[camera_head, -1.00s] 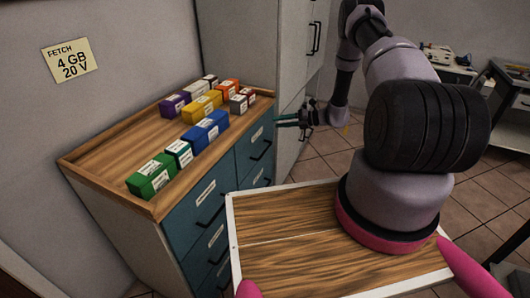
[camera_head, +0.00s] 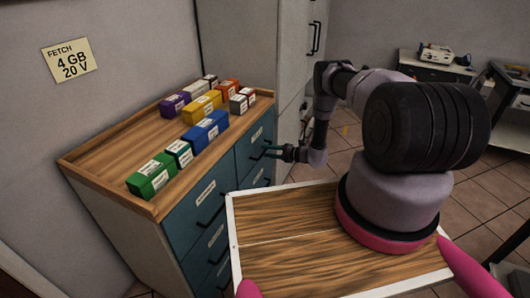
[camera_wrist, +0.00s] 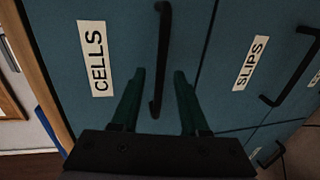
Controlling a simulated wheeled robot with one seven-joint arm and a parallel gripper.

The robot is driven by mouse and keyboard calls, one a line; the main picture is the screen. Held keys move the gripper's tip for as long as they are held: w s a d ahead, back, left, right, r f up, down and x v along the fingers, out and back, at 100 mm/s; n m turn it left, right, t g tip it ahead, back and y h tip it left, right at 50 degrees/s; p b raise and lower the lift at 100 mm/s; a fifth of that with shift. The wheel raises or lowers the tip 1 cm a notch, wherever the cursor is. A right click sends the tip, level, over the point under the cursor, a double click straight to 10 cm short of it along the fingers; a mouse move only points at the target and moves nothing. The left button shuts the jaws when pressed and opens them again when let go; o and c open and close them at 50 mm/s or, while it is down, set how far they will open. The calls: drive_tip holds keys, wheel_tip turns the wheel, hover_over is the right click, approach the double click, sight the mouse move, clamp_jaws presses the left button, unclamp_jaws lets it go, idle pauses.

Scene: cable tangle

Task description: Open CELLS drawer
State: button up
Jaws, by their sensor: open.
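The CELLS drawer (camera_wrist: 120,50) is a blue-green front with a white CELLS label, at the left of the wrist view. Its black bar handle (camera_wrist: 161,60) runs between my open fingers, with the lower end near the fingertips. I cannot tell whether the fingers touch it. My gripper (camera_wrist: 158,85) has two green fingers spread apart and holds nothing. In the head view, my gripper (camera_head: 268,153) is at the upper right drawer front (camera_head: 250,152) of the cabinet. The drawer looks shut.
The SLIPS drawer (camera_wrist: 225,55) with its own black handle lies beside it. Several coloured boxes (camera_head: 205,132) stand on the cabinet's wooden top (camera_head: 110,160). A grey tall cabinet (camera_head: 265,45) stands behind. A FETCH note (camera_head: 70,60) hangs on the wall.

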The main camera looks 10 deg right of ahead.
drive_tip(key=shift+x, duration=1)
drive_tip(key=shift+c, duration=0.3)
clamp_jaws()
idle(0.5)
